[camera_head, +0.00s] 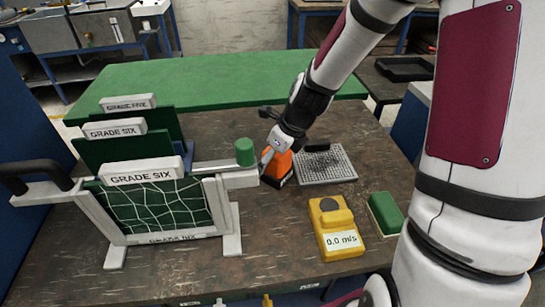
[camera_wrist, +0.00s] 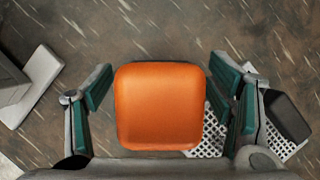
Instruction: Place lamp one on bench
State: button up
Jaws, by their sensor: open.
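An orange block-like object (camera_head: 276,165), which may be lamp one, stands on the dark scratched bench (camera_head: 275,228) in the head view. In the wrist view its square orange top (camera_wrist: 158,105) lies between my fingers. My gripper (camera_wrist: 163,86) is open, with one green-padded finger on each side of it and a visible gap at the left. On the right the gap is narrow, and I cannot tell whether that finger touches. In the head view my gripper (camera_head: 277,150) comes down from above and hides part of the object. I see no lamp label.
A perforated grey plate (camera_head: 327,168) lies just right of the orange object. A white frame with a green net panel (camera_head: 155,205) and a green-capped post (camera_head: 244,152) stands left. A yellow meter (camera_head: 337,228) reading 0.0 m/s and a green-topped block (camera_head: 386,213) are in front.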

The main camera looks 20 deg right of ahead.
jog(key=p+v, duration=0.1)
jog(key=v, duration=1)
jog(key=shift+r, duration=0.3)
jog(key=s+a+r+n+h, duration=0.1)
jog(key=s+r+n, duration=0.5)
jog(key=s+n, duration=0.5)
jog(key=s+a+r+n+h, duration=0.1)
jog(key=s+r+n, duration=0.5)
jog(key=s+n, duration=0.5)
jog(key=n, duration=0.7)
jog(key=shift+s+t+h, duration=0.3)
jog(key=shift+s, duration=0.05)
